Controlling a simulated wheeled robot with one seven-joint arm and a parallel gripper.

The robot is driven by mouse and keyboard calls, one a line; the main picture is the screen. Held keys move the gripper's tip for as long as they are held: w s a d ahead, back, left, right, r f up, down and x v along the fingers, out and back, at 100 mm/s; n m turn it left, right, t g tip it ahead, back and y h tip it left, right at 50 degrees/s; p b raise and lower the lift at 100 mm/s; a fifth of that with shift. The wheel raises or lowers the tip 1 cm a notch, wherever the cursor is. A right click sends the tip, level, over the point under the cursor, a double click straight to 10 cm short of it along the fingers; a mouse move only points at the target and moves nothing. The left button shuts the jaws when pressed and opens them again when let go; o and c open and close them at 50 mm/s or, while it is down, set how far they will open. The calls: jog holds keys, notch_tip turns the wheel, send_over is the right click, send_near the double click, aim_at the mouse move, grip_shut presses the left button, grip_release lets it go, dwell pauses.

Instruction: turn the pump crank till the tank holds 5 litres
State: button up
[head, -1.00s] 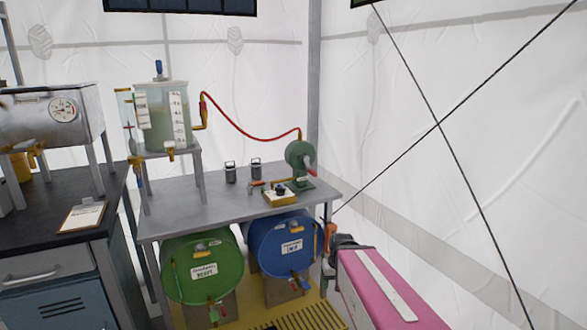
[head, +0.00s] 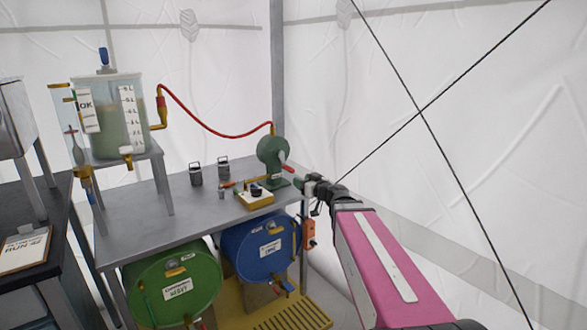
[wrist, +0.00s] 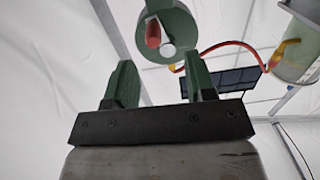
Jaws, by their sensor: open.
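The green pump (head: 272,152) stands at the right end of the grey bench, with its red crank handle (head: 288,168) at its lower right. In the wrist view the pump (wrist: 180,20) is above and beyond my fingers, its red handle (wrist: 153,32) pointing towards me. My gripper (wrist: 164,80) is open and empty; in the head view it (head: 309,184) is close to the crank, apparently without touching it. The clear tank (head: 108,145) at the left holds murky greenish liquid beside a white litre scale (head: 128,118); the exact level is too small to read.
A red hose (head: 210,130) joins tank and pump. A small yellow box (head: 253,199) and two dark canisters (head: 196,175) stand on the bench (head: 190,215). Green (head: 160,290) and blue (head: 250,255) drums lie below. The white tent wall is close at right.

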aim_at(284, 166)
jog(key=shift+t, duration=0.3)
jog(key=x, duration=0.7)
jog(key=r+x, duration=0.1)
jog(key=x, duration=0.3)
jog(key=shift+w+d, duration=0.25)
jog(key=shift+d, duration=0.15)
grip_shut()
